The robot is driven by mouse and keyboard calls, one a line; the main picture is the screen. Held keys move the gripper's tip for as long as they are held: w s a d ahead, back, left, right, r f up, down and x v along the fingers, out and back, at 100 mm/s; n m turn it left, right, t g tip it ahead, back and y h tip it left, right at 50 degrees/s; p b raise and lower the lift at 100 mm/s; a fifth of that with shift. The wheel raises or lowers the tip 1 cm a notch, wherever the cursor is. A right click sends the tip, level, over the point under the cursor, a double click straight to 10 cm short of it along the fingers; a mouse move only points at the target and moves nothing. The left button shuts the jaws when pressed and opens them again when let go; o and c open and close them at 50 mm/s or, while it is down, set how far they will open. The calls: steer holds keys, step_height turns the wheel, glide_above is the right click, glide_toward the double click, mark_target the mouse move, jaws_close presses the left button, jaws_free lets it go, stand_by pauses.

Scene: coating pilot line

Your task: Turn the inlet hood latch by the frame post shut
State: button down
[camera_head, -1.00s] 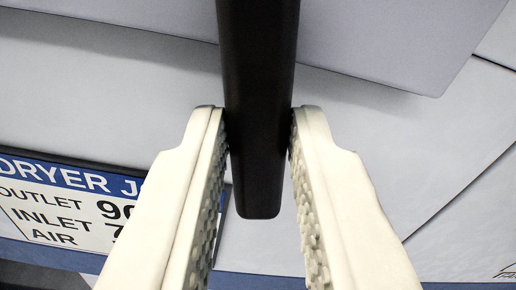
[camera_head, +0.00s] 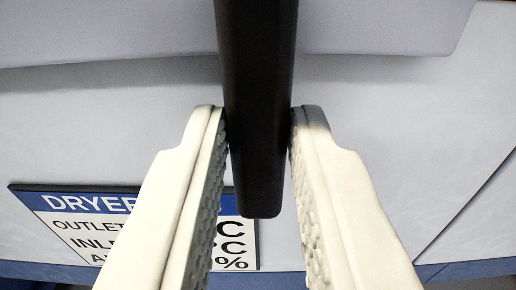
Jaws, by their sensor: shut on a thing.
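A black bar-shaped latch handle (camera_head: 257,70) comes down from the top edge of the view and ends in a rounded tip near the middle. My gripper (camera_head: 258,120) has one pale, textured finger on each side of the bar and is shut on it, with the tip reaching down between the fingers. The latch's pivot is out of view above. The frame post cannot be made out.
A pale grey panel (camera_head: 400,110) lies behind the bar, with a raised hood edge (camera_head: 390,25) above it. A dryer sign (camera_head: 70,225) at lower left is partly hidden by my left finger. A blue strip (camera_head: 470,268) runs along the bottom.

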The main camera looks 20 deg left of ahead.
steer(key=c, duration=1.3)
jaws_free()
steer(key=v, duration=1.7)
steer(key=shift+s, duration=0.2)
steer(key=s+a+r+m+t+h, duration=0.1)
steer(key=s+r+h, duration=0.2)
steer(key=s, duration=0.5)
steer(key=s+a+r+m+t+h, duration=0.1)
steer(key=s+r+m+h, duration=0.15)
steer(key=s, duration=0.65)
steer(key=shift+g, duration=0.9)
steer(key=s+a+f, duration=0.1)
steer(key=s+f, duration=0.1)
steer(key=s, duration=0.4)
steer(key=s+a+f, duration=0.1)
steer(key=s+f, duration=0.1)
steer(key=s, duration=0.4)
steer(key=s+a+f, duration=0.1)
steer(key=s+f, duration=0.1)
steer(key=s, duration=0.4)
steer(key=shift+s+a+f, duration=0.15)
steer(key=shift+s, duration=0.1)
